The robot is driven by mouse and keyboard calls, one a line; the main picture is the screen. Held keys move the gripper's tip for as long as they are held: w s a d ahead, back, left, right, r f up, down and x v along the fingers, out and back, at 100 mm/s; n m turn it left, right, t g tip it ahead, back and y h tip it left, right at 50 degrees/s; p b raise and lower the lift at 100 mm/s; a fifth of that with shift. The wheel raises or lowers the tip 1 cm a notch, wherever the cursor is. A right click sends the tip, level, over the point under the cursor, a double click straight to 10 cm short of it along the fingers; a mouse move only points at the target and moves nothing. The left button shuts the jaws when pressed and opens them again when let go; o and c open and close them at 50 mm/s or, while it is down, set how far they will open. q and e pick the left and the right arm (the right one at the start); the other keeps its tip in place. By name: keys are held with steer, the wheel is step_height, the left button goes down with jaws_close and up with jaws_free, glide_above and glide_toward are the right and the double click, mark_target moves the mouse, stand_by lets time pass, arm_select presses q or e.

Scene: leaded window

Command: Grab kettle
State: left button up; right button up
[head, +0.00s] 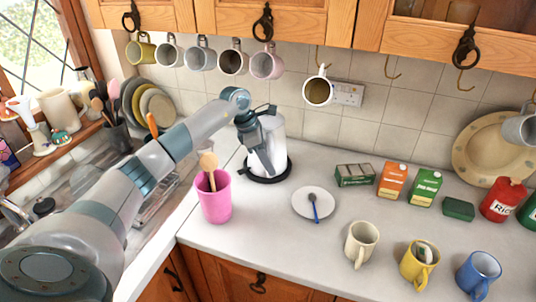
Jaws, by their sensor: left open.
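The kettle (276,132) is pale and stands upright on a round black base (268,179) on the worktop, near the tiled back wall. Its dark lid and handle region at the top left is partly hidden by my gripper. My left gripper (264,160) hangs down at the kettle's left front side, its fingers pointing down over the kettle body. It is open. I cannot tell whether the fingers touch the kettle. My right gripper is out of view.
A pink pot (214,202) with a wooden spoon stands close in front, left of the kettle. A saucer (313,204) with a spoon lies to the right. Cartons, tins and mugs (360,243) fill the right side. Mugs (267,62) hang above from the cupboards.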

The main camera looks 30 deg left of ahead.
arm_select(q)
jaws_close()
steer(key=shift+w+r, duration=0.15)
steer(key=shift+w, duration=0.05)
stand_by(1.2)
